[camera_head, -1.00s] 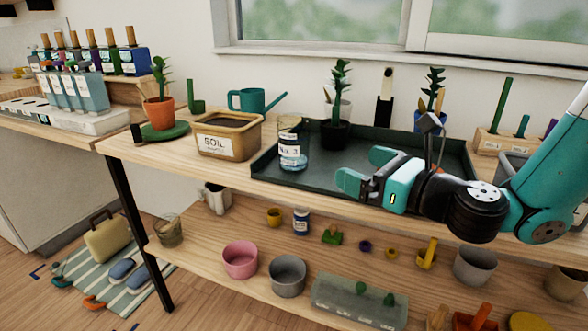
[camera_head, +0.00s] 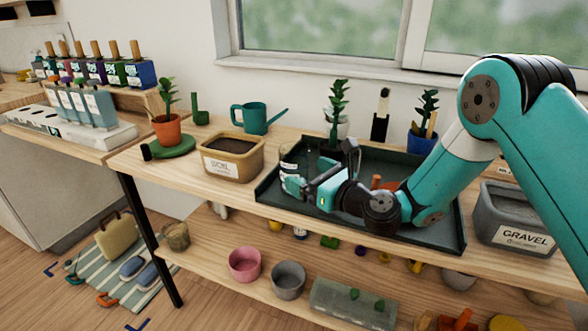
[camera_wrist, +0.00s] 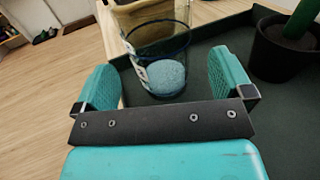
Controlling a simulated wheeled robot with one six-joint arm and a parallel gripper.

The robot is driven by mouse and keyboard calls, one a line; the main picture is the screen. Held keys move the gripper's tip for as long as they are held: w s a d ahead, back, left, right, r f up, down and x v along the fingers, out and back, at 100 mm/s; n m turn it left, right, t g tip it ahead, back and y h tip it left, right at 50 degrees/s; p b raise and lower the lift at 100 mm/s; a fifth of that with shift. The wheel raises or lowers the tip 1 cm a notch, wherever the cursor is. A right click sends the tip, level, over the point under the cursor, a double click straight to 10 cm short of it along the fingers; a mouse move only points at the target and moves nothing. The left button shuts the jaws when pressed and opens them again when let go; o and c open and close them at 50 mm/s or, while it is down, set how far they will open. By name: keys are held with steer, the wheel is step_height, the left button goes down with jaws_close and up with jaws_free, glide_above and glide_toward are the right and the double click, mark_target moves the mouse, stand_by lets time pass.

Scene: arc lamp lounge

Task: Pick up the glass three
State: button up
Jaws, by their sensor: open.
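The glass three (camera_head: 287,160) is a clear tumbler standing upright at the left end of the dark green tray (camera_head: 266,188). Its "No. 3" label showed earlier and is now mostly hidden by my gripper (camera_head: 303,180). In the wrist view the glass (camera_wrist: 160,52) holds pale blue granules and has a white label on its left side. My gripper also shows in the wrist view (camera_wrist: 166,82). Its two teal fingers are open, one on each side of the glass, with gaps between them and the glass.
The soil box (camera_head: 232,160) stands just left of the tray. A dark plant pot (camera_wrist: 284,52) is close to the right finger in the wrist view. A grey gravel bin (camera_head: 515,222) stands right of the tray. A teal watering can (camera_head: 254,119) is behind.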

mark_target(304, 173)
steer(key=p+x, duration=0.1)
steer(key=x, duration=0.3)
steer(key=shift+w+a+f, duration=0.15)
steer(key=shift+w+a, duration=0.05)
steer(key=shift+a, duration=0.05)
steer(key=shift+c, duration=0.2)
steer(key=c, duration=1.1)
step_height(304, 173, up, 20)
steer(key=p, duration=0.4)
